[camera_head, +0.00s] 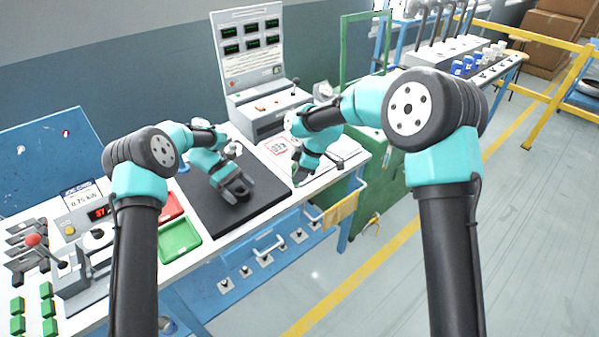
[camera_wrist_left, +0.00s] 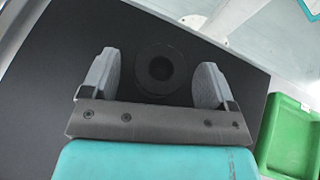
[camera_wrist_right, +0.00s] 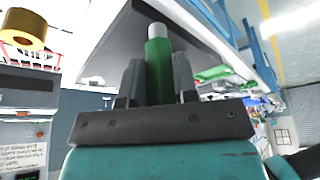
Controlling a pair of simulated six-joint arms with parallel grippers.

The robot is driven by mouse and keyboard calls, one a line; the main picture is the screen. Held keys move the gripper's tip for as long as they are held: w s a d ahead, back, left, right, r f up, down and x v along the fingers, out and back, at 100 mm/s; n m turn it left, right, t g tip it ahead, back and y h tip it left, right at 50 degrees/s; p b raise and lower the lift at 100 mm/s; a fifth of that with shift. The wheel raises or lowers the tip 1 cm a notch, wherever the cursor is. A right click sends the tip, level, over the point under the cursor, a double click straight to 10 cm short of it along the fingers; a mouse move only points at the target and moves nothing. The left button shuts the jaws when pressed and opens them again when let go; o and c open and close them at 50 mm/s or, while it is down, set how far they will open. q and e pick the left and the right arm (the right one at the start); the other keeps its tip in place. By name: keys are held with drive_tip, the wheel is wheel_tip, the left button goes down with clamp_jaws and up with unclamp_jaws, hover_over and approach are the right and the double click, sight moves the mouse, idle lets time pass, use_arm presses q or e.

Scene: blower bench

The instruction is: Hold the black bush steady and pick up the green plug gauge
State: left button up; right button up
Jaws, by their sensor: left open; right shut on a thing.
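The black bush (camera_wrist_left: 160,69) is a short ring with a dark bore, standing on the black mat (camera_head: 212,206). My left gripper (camera_wrist_left: 155,85) is open, with one finger on each side of the bush and small gaps to it. In the head view my left gripper (camera_head: 240,192) is low over the mat and hides most of the bush. My right gripper (camera_wrist_right: 156,82) is shut on the green plug gauge (camera_wrist_right: 158,68), a green handle with a pale metal end pointing away from the wrist. In the head view my right gripper (camera_head: 302,172) is right of the mat, near the bench edge.
A green tray (camera_head: 180,240) and a red tray (camera_head: 170,207) lie left of the mat. A grey test console (camera_head: 252,60) stands behind. A red-marked card (camera_head: 277,147) lies near my right gripper. A yellow bin (camera_head: 344,207) hangs at the bench's right front.

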use_arm(q)
drive_tip(key=shift+a+r, duration=0.1)
drive_tip(key=v, duration=1.1)
drive_tip(key=shift+w+a+r, duration=0.15)
drive_tip(key=shift+w+a, duration=0.1)
drive_tip(key=shift+w, duration=0.05)
idle(0.3)
